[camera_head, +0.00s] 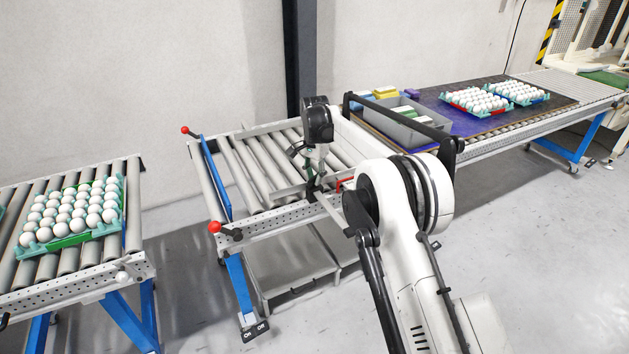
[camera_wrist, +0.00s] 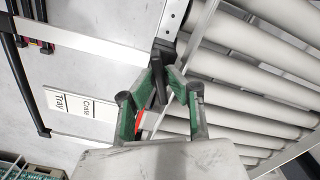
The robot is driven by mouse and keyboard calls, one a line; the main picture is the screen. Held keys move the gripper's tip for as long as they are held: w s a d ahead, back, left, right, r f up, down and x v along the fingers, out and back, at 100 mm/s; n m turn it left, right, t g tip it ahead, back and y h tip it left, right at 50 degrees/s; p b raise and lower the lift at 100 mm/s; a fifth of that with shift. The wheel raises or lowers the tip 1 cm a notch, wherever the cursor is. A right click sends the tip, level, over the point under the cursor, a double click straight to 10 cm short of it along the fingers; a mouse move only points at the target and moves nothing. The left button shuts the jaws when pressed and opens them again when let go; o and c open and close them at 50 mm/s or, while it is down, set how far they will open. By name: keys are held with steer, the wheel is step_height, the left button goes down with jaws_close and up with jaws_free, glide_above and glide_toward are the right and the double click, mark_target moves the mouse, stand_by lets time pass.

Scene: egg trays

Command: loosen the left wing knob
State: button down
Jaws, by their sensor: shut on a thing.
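My gripper (camera_wrist: 163,72) has green and grey fingers and is shut on a small black wing knob (camera_wrist: 158,88) at the edge of the roller conveyor in the wrist view. The knob's black bar shows between the fingers, and the rest is partly hidden by them. In the head view my gripper (camera_head: 314,183) is at the front rail of the middle roller conveyor (camera_head: 262,221), pointing down. The knob is too small and covered to make out there. I cannot tell from these frames whether another wing knob is present.
Red-tipped levers (camera_head: 215,227) stand on the conveyor's left side. A left conveyor carries an egg tray (camera_head: 72,241). A grey crate (camera_head: 432,133) and red (camera_head: 452,104) and blue (camera_head: 541,101) egg trays are at the right. A metal bar lies across the rollers beside my gripper.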

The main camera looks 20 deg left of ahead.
mark_target(314, 176)
steer(key=n+b, duration=0.1)
steer(key=n, duration=0.5)
steer(key=shift+b, duration=0.3)
steer(key=n, duration=0.5)
steer(key=shift+n+b, duration=0.35)
steer(key=shift+n, duration=0.05)
steer(key=c, duration=1.7)
jaws_free()
steer(key=shift+c, duration=0.2)
steer(key=shift+r, duration=0.1)
step_height(314, 176, up, 12)
